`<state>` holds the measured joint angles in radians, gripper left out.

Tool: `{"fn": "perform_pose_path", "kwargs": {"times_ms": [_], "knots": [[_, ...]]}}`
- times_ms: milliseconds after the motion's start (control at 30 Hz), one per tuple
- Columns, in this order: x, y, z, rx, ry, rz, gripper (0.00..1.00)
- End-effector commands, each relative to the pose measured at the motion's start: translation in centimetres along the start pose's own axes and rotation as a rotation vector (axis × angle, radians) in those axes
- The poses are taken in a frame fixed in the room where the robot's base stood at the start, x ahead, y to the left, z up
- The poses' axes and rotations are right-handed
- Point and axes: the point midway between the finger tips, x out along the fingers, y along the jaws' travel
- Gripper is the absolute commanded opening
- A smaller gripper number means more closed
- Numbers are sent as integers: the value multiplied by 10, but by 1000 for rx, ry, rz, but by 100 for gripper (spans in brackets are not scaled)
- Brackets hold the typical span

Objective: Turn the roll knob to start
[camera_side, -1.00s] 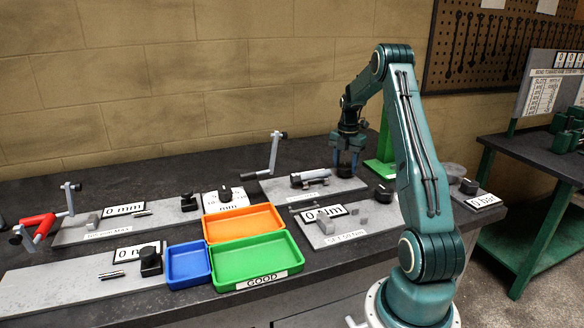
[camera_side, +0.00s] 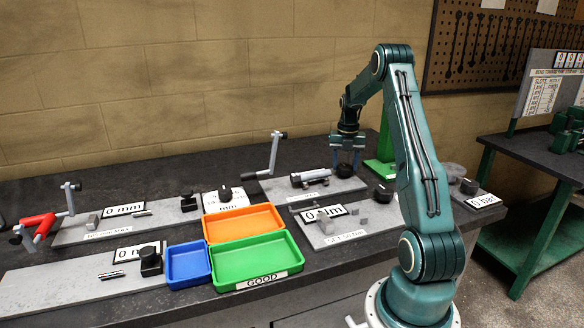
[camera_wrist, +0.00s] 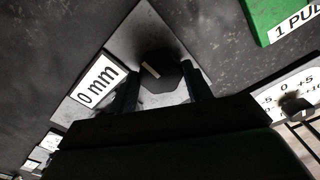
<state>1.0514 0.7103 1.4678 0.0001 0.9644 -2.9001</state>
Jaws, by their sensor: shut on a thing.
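The black knob (camera_side: 345,169) sits at the right end of a grey plate (camera_side: 296,187) at the back of the bench. In the wrist view the knob (camera_wrist: 163,75) is dark and faceted, with a pale pointer line on top, beside a white "0 mm" display (camera_wrist: 97,84). My gripper (camera_side: 346,166) points down over it, shut on the knob with one finger on each side. In the wrist view the gripper fingers (camera_wrist: 160,88) flank the knob. The exact finger contact is in shadow.
A metal roller piece (camera_side: 310,177) and a crank (camera_side: 277,150) stand left of my gripper on the same plate. A green post (camera_side: 386,145) stands close to its right. Another black knob (camera_side: 383,191) and an orange tray (camera_side: 243,222) are nearer the front.

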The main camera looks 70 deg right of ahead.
Motion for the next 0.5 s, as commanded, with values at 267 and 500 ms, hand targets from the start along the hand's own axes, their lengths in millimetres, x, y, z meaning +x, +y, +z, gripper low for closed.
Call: {"fn": "perform_pose_path", "kwargs": {"times_ms": [267, 500], "knots": [[0, 0, 1, -1, -3, 1, 65], [0, 0, 0, 0, -2, 0, 71]]}}
